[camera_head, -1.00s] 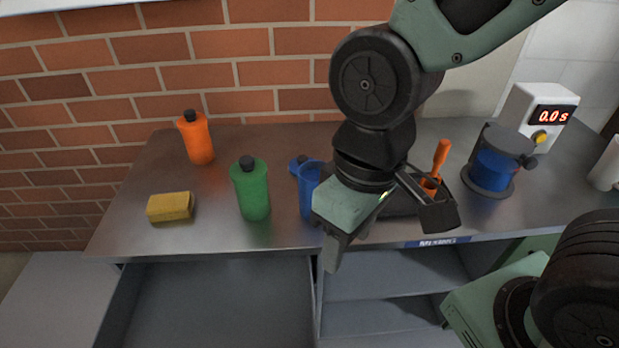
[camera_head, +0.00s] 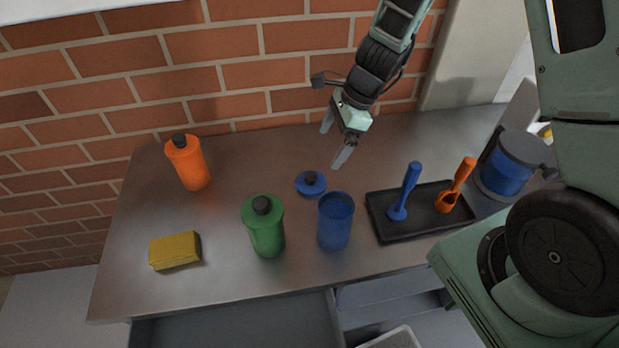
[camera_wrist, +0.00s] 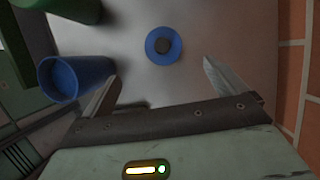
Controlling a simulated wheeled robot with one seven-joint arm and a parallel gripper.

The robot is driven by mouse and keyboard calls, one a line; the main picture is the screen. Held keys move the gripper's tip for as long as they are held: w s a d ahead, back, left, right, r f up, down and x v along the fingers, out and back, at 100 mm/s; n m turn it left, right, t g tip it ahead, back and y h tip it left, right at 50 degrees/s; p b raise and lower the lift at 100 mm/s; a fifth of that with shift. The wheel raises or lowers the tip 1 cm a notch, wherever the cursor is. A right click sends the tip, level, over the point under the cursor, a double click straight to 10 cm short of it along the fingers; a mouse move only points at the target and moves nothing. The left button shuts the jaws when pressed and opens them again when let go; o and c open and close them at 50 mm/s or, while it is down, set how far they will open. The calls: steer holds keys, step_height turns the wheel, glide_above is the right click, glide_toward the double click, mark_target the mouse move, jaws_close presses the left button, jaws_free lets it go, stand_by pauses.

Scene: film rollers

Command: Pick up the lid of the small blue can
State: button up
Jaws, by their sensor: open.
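The small blue lid (camera_head: 311,183) with a dark knob lies flat on the metal counter, just behind the blue can. It also shows in the wrist view (camera_wrist: 164,46), ahead of the gap between my fingers. The small blue can (camera_head: 335,222) stands open and upright, with no lid on it; it appears at the left of the wrist view (camera_wrist: 76,77). My gripper (camera_head: 337,144) is open and empty. It is above the counter, behind and to the right of the lid, and apart from it.
A green bottle (camera_head: 264,228) stands left of the blue can. A black tray (camera_head: 385,230) with blue and orange scoops lies right of it. An orange bottle (camera_head: 188,163) and a yellow sponge (camera_head: 175,250) are at left. A brick wall (camera_head: 230,75) rises behind.

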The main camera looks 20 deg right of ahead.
mark_target(311, 175)
steer(key=b+x, duration=0.1)
steer(key=x, duration=0.6)
steer(key=shift+a+f, duration=0.1)
steer(key=shift+f, duration=0.1)
steer(key=x, duration=0.5)
steer(key=shift+w, duration=0.3)
steer(key=c, duration=1)
